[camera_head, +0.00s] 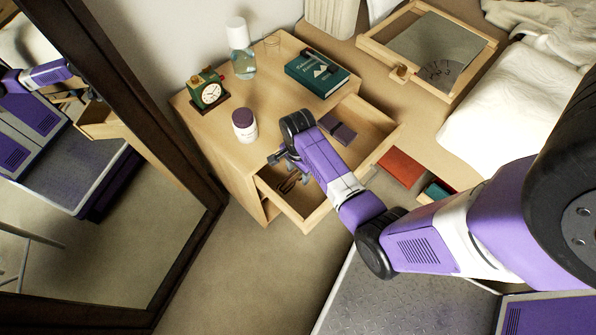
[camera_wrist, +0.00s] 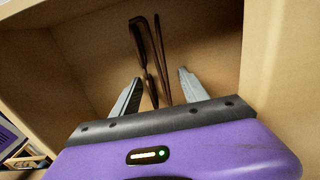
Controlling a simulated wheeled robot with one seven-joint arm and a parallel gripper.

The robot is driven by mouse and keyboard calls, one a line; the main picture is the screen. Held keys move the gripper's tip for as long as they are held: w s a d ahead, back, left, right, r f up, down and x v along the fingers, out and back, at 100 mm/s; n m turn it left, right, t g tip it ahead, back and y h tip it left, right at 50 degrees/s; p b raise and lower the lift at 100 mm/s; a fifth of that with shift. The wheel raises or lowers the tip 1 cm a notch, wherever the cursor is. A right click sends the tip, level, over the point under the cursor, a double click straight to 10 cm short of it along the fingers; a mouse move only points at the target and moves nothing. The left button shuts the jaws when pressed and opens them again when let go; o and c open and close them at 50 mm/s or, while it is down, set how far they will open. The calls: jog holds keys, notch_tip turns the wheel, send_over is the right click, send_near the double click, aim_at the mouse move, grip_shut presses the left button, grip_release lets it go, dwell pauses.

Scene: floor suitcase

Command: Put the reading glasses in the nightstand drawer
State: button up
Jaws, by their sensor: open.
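The nightstand drawer (camera_head: 318,218) is pulled open. The dark brown reading glasses (camera_head: 289,183) lie folded inside its near-left part. In the wrist view the glasses (camera_wrist: 143,42) rest on the drawer floor (camera_wrist: 90,50), partly hidden by my gripper. My gripper (camera_head: 277,158) is at the left end of the drawer and points down into it. In the wrist view my gripper (camera_wrist: 160,75) has its two fingers apart, with the lower ends of the glasses between them and not visibly clamped.
A dark purple item (camera_head: 338,129) lies in the drawer's far part. A mirror (camera_head: 100,200) stands left; a bed tray (camera_head: 372,45) lies behind.

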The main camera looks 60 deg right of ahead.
notch_tip(320, 180, up, 12)
jog(key=p, duration=0.3)
jog(key=n+t+h, duration=0.2)
jog(key=n+t, duration=0.1)
jog(key=n, duration=0.2)
send_near(298, 172)
jog(key=s+a+f, duration=0.1)
jog(key=s+a, duration=0.1)
jog(key=s+a+r+n+t, duration=0.2)
jog(key=s+a+n+t, duration=0.1)
jog(key=s+a+n, duration=0.15)
jog(key=s+a+r+n+t, duration=0.3)
jog(key=a+r+n, duration=0.1)
jog(key=r, duration=0.4)
jog(key=s+a+r+n+t+y, duration=0.1)
jog(key=s+a+r+n+t, duration=0.2)
jog(key=r, duration=0.6)
jog(key=s+a+r+n+t+y, duration=0.1)
jog(key=s+a+r+n+t, duration=0.2)
jog(key=r, duration=0.6)
jog(key=shift+a+n, duration=0.85)
jog(key=shift+a, duration=0.4)
